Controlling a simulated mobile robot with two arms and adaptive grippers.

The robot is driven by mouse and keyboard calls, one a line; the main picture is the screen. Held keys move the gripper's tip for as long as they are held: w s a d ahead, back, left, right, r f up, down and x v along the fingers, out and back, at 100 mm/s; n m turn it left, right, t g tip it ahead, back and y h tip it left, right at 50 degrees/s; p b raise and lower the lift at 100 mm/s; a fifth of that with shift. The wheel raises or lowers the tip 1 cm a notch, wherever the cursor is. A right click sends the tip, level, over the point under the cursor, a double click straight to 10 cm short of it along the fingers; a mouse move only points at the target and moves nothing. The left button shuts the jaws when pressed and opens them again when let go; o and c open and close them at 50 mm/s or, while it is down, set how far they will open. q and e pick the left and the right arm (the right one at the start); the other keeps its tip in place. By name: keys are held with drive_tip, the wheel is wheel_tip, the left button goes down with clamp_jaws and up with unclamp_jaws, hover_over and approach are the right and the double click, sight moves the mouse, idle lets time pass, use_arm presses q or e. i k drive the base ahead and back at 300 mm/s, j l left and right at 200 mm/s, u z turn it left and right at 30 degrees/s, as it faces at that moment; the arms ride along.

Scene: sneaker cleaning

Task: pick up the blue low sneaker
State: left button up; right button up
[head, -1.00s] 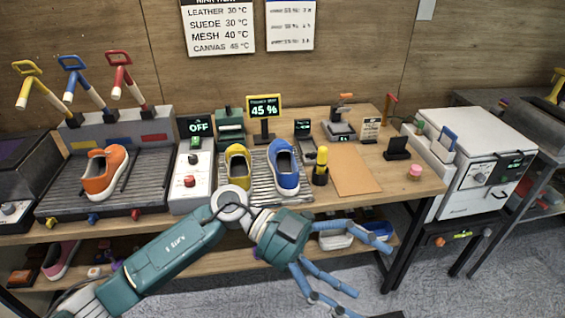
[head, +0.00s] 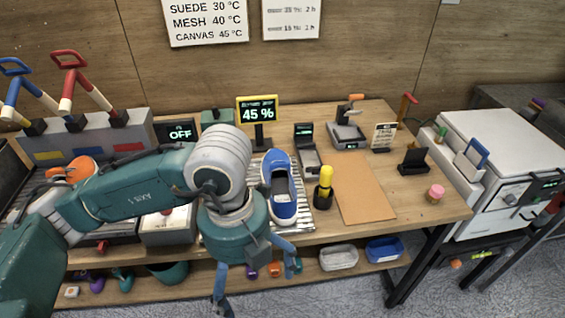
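The blue low sneaker (head: 280,195) has a white sole and lies on a ribbed metal rack (head: 304,220) on the wooden bench, toe toward the front edge. My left arm comes in from the left across the bench. My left gripper (head: 258,282) hangs just in front of the bench edge, left of and nearer than the sneaker, with its blue fingers spread and pointing down. I see nothing between them. The gripper is apart from the sneaker. My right gripper is out of view.
A yellow-topped black bottle (head: 323,188) stands close to the sneaker's right. A 45 % display (head: 257,113) stands behind it. A tan mat (head: 362,185) gives clear room further right. An orange sneaker (head: 83,166) is partly behind my arm. Trays sit on the shelf below.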

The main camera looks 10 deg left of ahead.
sight(277, 167)
drive_tip(key=i, duration=1.2)
